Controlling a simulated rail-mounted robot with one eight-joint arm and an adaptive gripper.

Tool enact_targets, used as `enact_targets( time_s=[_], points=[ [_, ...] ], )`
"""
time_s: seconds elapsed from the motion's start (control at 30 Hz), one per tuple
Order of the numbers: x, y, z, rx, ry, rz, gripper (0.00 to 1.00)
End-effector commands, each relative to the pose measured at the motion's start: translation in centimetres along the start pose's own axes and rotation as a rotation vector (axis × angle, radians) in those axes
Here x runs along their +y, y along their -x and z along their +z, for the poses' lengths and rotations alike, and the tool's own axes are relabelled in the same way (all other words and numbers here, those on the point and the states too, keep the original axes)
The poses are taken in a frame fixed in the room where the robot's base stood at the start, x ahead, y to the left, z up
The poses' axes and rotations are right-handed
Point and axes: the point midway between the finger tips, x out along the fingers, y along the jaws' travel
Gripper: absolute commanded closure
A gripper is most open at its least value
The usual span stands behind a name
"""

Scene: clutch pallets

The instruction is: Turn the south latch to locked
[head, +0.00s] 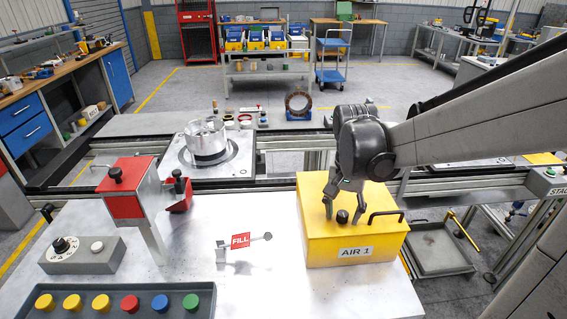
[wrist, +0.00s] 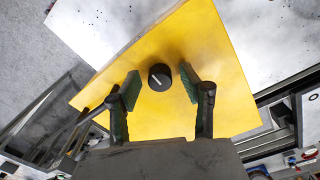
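A black round knob (head: 342,216) stands on top of a yellow box (head: 318,240) labelled AIR 1. In the wrist view the knob (wrist: 159,77) has a white pointer line on its top. No part is marked as the south latch, so I cannot tell whether this knob is it. My gripper (head: 344,206) points down over the box. Its two fingers are open, one on each side of the knob, with visible gaps in the wrist view (wrist: 161,87). I cannot tell the exact fingertip height.
A black handle (head: 385,215) rises from the box's right side. Left of the box are a red FILL sign (head: 240,240), a red dispenser (head: 127,188), a grey dial box (head: 80,254) and a tray of coloured buttons (head: 50,303). A metal fixture (head: 207,145) stands behind.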

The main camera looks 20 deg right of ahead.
Motion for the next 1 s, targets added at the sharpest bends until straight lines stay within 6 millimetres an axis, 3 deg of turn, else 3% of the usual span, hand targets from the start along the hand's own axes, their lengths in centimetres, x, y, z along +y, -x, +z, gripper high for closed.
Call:
enact_targets(
  time_s=[0.27, 0.43, 1.0],
  points=[
    [0.0, 0.1, 0.0, 0.0, 0.0, 0.0, 0.58],
    [0.0, 1.2, 0.0, 0.0, 0.001, 0.0, 0.58],
    [0.0, 10.2, 0.0, 0.0, 0.001, 0.0, 0.58]
  ],
)
